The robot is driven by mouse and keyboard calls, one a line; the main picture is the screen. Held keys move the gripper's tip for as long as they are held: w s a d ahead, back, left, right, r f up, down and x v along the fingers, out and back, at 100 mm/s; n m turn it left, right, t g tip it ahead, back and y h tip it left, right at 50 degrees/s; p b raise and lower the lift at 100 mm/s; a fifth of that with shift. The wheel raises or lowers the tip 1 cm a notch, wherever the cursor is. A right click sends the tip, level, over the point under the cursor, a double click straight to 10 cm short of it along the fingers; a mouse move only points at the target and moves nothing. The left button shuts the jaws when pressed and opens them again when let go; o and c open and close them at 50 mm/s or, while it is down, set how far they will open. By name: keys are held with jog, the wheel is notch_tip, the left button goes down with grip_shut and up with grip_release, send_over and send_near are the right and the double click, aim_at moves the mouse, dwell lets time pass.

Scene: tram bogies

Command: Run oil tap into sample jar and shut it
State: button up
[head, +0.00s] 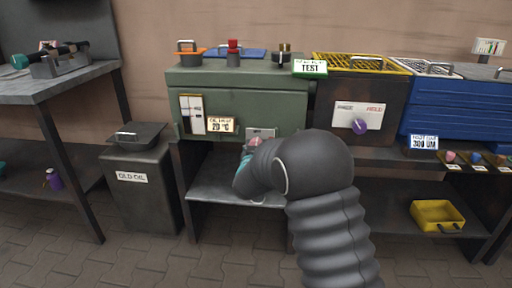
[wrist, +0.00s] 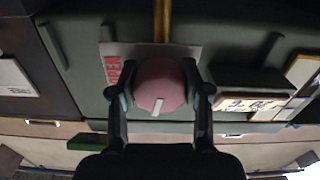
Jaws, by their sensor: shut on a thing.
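The oil tap is a round pink knob with a white mark (wrist: 160,88) on a pale plate on the green oil unit (head: 245,90). Red lettering, seemingly OPEN, shows on the plate (wrist: 112,68) in the wrist view. My gripper (wrist: 160,100) has one finger on each side of the knob and is shut on it. In the head view, a bit of the pink knob (head: 256,141) shows above my gripper; my arm covers much of the area below. I cannot make out the sample jar in either view.
A grey shelf (head: 215,192) lies under the green unit. A bin marked OLD OIL (head: 140,195) stands to the left. A dark unit with a purple knob (head: 360,127) stands to the right. A yellow tray (head: 437,214) sits on the lower right shelf.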

jog(key=shift+r+n, duration=0.1)
jog(key=shift+n, duration=1)
jog(key=o, duration=1.2)
jog(key=shift+c, duration=0.2)
jog(key=shift+s, duration=0.1)
jog(key=s, duration=1.1)
jog(key=shift+s+a, duration=0.2)
jog(key=shift+s, duration=0.2)
